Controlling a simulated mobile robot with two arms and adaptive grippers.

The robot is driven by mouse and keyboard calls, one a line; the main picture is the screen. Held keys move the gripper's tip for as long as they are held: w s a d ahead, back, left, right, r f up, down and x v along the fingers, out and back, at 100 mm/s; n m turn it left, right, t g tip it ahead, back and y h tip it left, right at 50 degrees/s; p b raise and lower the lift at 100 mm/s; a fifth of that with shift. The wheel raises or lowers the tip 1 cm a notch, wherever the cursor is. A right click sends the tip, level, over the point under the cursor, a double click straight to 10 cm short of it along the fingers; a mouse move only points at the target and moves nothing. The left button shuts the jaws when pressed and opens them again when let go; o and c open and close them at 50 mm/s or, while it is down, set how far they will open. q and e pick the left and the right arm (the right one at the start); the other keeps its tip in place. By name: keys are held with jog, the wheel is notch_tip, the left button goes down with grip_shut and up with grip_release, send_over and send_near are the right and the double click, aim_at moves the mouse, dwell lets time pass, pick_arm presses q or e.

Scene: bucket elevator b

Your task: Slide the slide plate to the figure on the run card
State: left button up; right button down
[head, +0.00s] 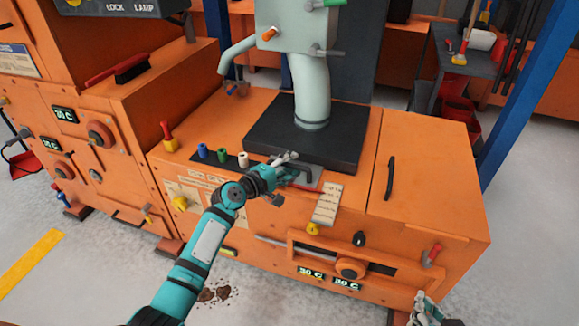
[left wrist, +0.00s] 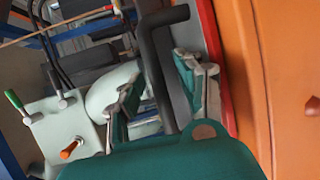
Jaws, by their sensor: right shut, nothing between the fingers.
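The slide plate (head: 311,182) is a small grey plate with a red edge, at the front of the black base under the pale column. In the left wrist view its grey face (left wrist: 208,38) shows beside a bent black handle (left wrist: 158,65). My left gripper (head: 290,165) is at this plate; in the left wrist view its open fingers (left wrist: 160,88) stand either side of the handle, with gaps visible. Contact cannot be told. A cream card (head: 327,204), perhaps the run card, lies at the front edge; its writing is unreadable. My right gripper (head: 427,308) is shut and empty, low at the right.
Blue, green and white pegs (head: 222,155) stand left of my left gripper. A red-and-yellow handle (head: 169,137) stands further left. The pale column (head: 311,90) rises behind the plate. A black handle (head: 390,177) is on the orange top at right, which is otherwise clear.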

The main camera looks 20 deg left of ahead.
pick_arm(q)
grip_shut()
dwell(0.5)
